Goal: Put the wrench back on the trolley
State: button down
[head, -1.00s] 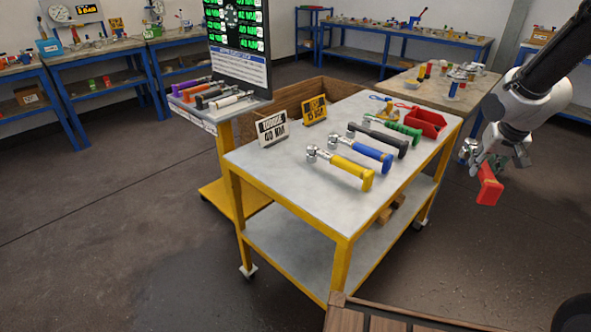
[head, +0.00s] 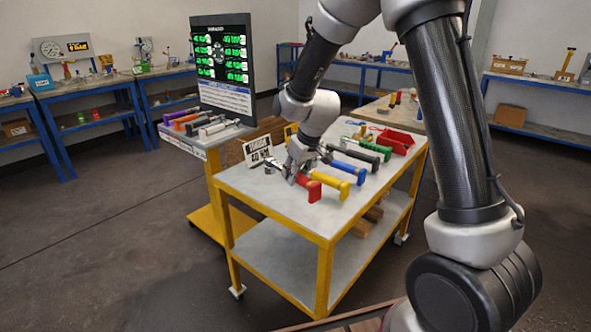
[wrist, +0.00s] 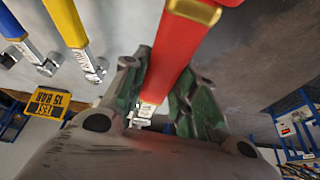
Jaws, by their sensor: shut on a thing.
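The red-handled wrench (head: 309,184) is in my gripper (head: 297,172), at the near left part of the trolley top (head: 262,197). In the wrist view, the red wrench (wrist: 176,48) runs between the fingers of my gripper (wrist: 160,100), which are shut on it. Its metal head shows just beyond the fingers. It lies roughly parallel to the yellow wrench (head: 333,175) beside it. I cannot tell whether it touches the trolley top or hangs slightly above it.
Blue (head: 352,161), black (head: 365,148) and green (head: 366,139) wrenches lie farther along the trolley. A white 40 NM sign (head: 260,152) stands at its left edge and a red bin (head: 396,142) at its far end. A screen stand (head: 222,75) is behind. The trolley's near corner is bare.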

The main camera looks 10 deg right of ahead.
jog(key=shift+d+f, duration=0.15)
jog(key=shift+f, duration=3.6)
jog(key=c, duration=1)
grip_release()
jog(key=shift+c, duration=0.2)
jog(key=shift+o, duration=0.4)
jog(key=o, duration=0.4)
jog(key=shift+r, duration=3.5)
